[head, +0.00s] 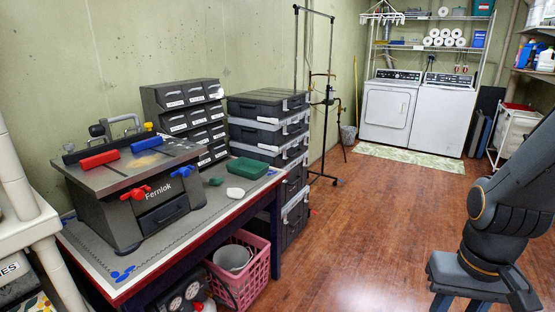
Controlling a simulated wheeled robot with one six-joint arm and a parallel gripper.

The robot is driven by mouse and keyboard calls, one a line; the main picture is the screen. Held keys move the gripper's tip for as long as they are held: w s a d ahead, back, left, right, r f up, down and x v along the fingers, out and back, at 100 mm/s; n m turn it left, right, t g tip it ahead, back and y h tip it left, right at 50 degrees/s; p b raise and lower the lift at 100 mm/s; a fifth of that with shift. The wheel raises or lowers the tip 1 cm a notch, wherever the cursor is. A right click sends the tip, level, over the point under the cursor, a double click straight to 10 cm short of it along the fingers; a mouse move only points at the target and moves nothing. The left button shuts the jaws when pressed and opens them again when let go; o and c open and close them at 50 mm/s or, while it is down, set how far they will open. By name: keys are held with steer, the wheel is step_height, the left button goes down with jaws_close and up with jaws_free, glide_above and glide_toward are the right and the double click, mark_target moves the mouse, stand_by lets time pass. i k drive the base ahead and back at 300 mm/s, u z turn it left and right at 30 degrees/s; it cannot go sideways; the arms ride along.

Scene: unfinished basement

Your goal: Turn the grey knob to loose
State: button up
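A grey table-top machine (135,218) marked "Ferniok" stands on the workbench at the left. Red (135,192) and blue (183,171) knobs are on the machine's front. My gripper is not in view; only part of my dark arm shows at the right.
The workbench (205,222) also holds a green tray (249,168) and a small white object (235,193). Drawers and stacked cases stand behind it. A pink basket (240,278) is below its front edge. The wooden floor (370,220) is clear in the middle.

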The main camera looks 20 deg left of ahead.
mark_target(69, 147)
steer(key=u, duration=0.85)
steer(key=i, duration=0.9)
steer(key=u, duration=1)
